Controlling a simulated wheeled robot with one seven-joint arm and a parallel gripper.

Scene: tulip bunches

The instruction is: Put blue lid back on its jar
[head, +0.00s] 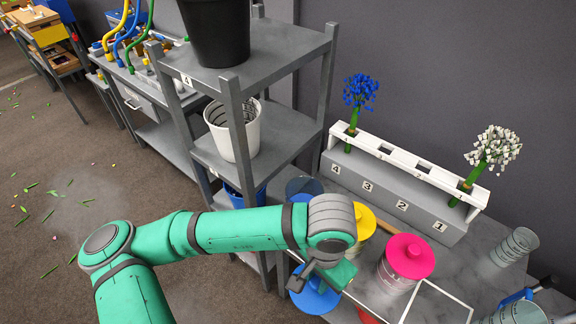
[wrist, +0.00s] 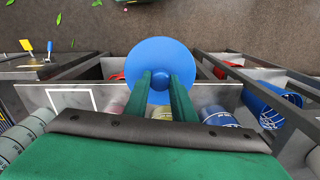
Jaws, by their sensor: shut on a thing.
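The blue lid (head: 316,298) is a flat disc with a round knob, held near the front edge of the bench in the head view. In the wrist view, the blue lid (wrist: 160,55) sits across the ends of both fingers. My gripper (wrist: 161,84) is shut on its knob. In the head view, my gripper (head: 330,272) is partly hidden by my wrist. A round blue-topped jar (head: 303,187) stands behind my forearm, partly hidden; I cannot tell whether it is open.
A yellow-lidded jar (head: 365,221) and a pink-lidded jar (head: 408,258) stand on the grey bench right of my wrist. A grey shelf (head: 232,130) with pots rises at left. A numbered flower rack (head: 395,200) stands behind. A white square outline (head: 440,304) marks bare bench.

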